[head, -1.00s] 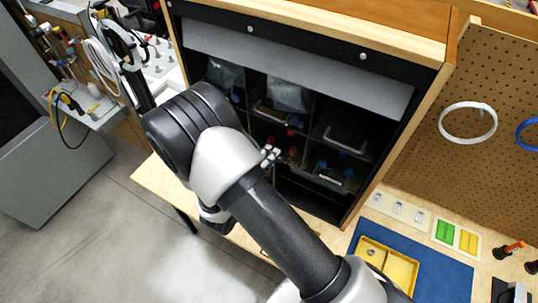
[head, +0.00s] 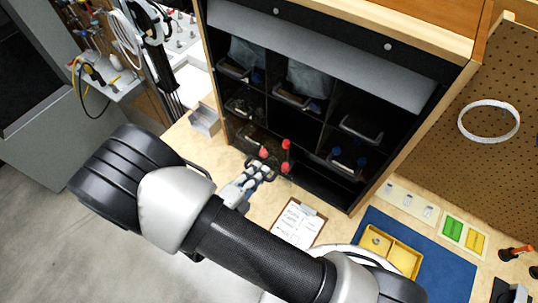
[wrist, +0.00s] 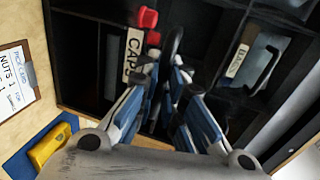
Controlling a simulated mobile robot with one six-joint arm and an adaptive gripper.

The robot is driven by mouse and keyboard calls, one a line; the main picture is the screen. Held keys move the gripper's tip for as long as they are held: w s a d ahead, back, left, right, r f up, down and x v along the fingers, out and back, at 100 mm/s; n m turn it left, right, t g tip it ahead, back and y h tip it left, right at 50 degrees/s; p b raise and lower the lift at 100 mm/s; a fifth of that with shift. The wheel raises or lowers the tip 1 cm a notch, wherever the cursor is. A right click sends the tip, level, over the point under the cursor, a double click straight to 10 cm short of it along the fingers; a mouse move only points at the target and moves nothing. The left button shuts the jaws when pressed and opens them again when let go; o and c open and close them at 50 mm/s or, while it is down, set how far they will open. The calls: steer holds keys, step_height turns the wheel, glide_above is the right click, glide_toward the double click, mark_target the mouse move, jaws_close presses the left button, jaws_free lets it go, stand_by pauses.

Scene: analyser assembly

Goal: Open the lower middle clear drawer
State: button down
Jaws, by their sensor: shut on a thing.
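The lower middle clear drawer (head: 272,150) holds red-capped pieces and stands out from the dark cabinet front. Its front label, starting "CAP" (wrist: 134,55), and red pieces (wrist: 148,18) show in the wrist view. My gripper (head: 260,170) is at the drawer's front, shut on its dark handle (wrist: 173,42). In the wrist view my gripper's blue-padded fingers (wrist: 168,85) close around the lower part of the handle. The fingers and arm hide part of the drawer front.
The cabinet (head: 420,130) has other clear drawers with dark handles, including a lower right one (head: 335,165). A clipboard (head: 297,222) lies on the bench below. A yellow tray (head: 403,258) sits on a blue mat (head: 440,280) to the right.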

steer(key=shift+s+a, duration=0.25)
steer(key=c, duration=1.7)
jaws_free()
steer(key=v, duration=1.2)
steer(key=shift+s+d+r, duration=0.1)
